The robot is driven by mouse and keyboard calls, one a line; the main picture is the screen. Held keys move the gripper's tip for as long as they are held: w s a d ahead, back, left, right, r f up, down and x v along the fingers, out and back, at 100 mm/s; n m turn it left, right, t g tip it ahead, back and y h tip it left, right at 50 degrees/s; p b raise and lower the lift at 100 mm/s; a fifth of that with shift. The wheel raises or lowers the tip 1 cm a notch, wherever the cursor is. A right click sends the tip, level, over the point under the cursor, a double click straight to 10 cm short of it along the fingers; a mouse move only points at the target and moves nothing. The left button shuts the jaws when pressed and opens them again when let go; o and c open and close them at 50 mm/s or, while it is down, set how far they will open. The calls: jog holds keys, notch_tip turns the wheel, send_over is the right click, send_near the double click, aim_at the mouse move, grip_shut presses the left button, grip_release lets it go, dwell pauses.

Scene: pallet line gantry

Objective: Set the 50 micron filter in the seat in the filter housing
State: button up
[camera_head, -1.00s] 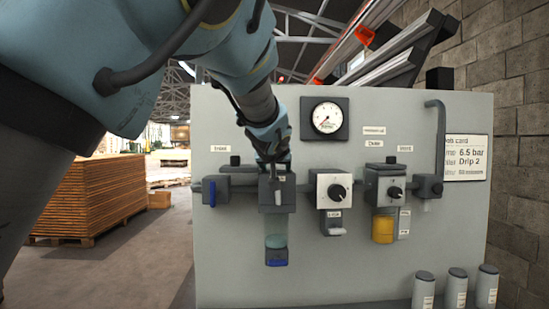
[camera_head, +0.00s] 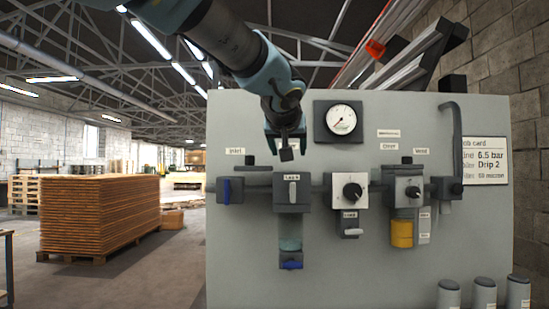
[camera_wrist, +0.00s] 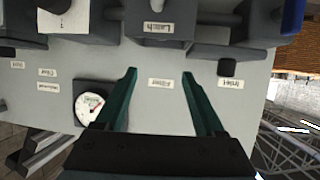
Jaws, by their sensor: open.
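The filter housing (camera_head: 291,194) is a dark block with a light latch on its front, mounted on the grey panel. A clear greenish bowl (camera_head: 290,235) with a blue piece at its bottom hangs below it. The housing also shows in the wrist view (camera_wrist: 157,27), marked "Latch". My gripper (camera_head: 286,146) is above the housing, near the panel face. In the wrist view my gripper (camera_wrist: 160,75) is open, with nothing between its fingers. Several grey capped cylinders, apparently filters (camera_head: 484,293), stand at the lower right. Their labels are too small to read. The seat is hidden.
A blue-handled inlet valve (camera_head: 230,190) is left. A job card (camera_head: 480,160) hangs far right. Stacked boards (camera_head: 98,215) stand far left.

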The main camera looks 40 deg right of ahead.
jog(key=shift+b+v, duration=0.4)
jog(key=shift+v, duration=1.1)
